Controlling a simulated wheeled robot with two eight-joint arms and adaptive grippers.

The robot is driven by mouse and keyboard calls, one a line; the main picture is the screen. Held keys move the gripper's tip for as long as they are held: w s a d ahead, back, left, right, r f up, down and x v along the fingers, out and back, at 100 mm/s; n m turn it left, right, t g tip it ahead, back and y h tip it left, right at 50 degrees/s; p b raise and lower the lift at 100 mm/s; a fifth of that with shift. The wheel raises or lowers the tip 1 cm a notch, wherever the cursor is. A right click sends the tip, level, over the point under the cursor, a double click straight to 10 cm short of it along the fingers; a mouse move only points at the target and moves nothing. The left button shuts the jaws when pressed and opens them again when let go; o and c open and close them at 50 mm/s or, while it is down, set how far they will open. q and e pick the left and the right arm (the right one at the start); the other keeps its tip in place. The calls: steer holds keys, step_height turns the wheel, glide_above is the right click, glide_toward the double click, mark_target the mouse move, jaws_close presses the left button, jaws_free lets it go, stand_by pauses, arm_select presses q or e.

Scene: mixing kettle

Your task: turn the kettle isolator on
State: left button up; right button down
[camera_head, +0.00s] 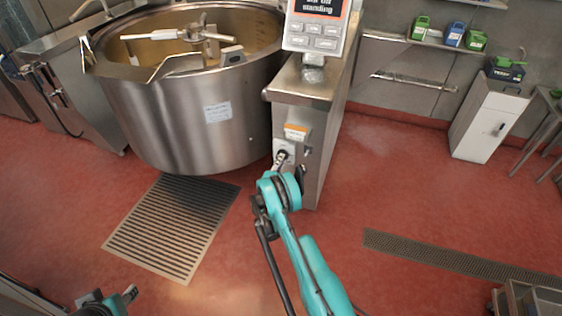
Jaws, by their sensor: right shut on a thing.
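The kettle isolator (284,146) is a small pale box with a dark switch, low on the front of the steel control column (317,137). An orange and white label (296,131) sits just above it. My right gripper (281,158) is at the isolator, shut on its switch. The gripper and teal wrist hide much of the switch, so its position cannot be read. My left gripper (129,293) is low at the left, far from the isolator; its jaw opening is unclear.
The big steel mixing kettle (186,125) stands left of the column. A control panel (314,30) tops the column. A floor grate (170,226) lies below the kettle. A white cabinet (487,122) stands at the right; red floor between is clear.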

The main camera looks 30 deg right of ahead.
steer(key=shift+m, duration=0.8)
steer(key=c, duration=1.6)
jaws_free()
steer(key=shift+f, duration=0.1)
steer(key=shift+o, duration=0.2)
